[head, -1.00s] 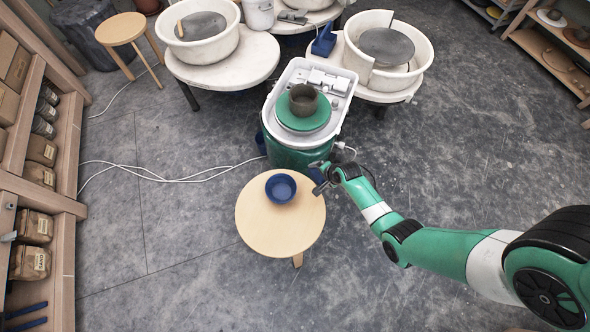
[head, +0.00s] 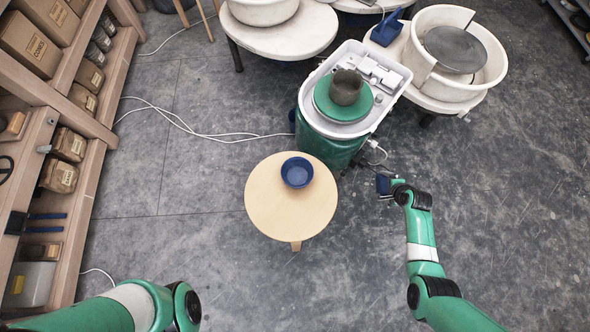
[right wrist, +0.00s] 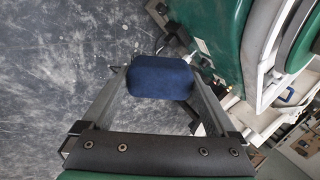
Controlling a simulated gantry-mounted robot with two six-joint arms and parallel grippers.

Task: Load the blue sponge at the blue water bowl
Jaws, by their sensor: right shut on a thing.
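The blue water bowl (head: 297,172) stands on the round wooden stool (head: 262,200) in the head view. My right gripper (head: 384,186) is to the right of the stool, apart from the bowl. It is shut on the blue sponge (right wrist: 162,77), which sits between both fingers in the right wrist view. The sponge also shows as a small dark blue block in the head view. My left arm enters at the bottom left of the head view, and its gripper is out of view.
A green pottery wheel (head: 330,150) with a clay pot (head: 346,87) on its disc stands just behind the stool. Shelves (head: 90,160) run along the left. More wheels stand at the back. A white cable lies on the floor. Floor right of my right arm is clear.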

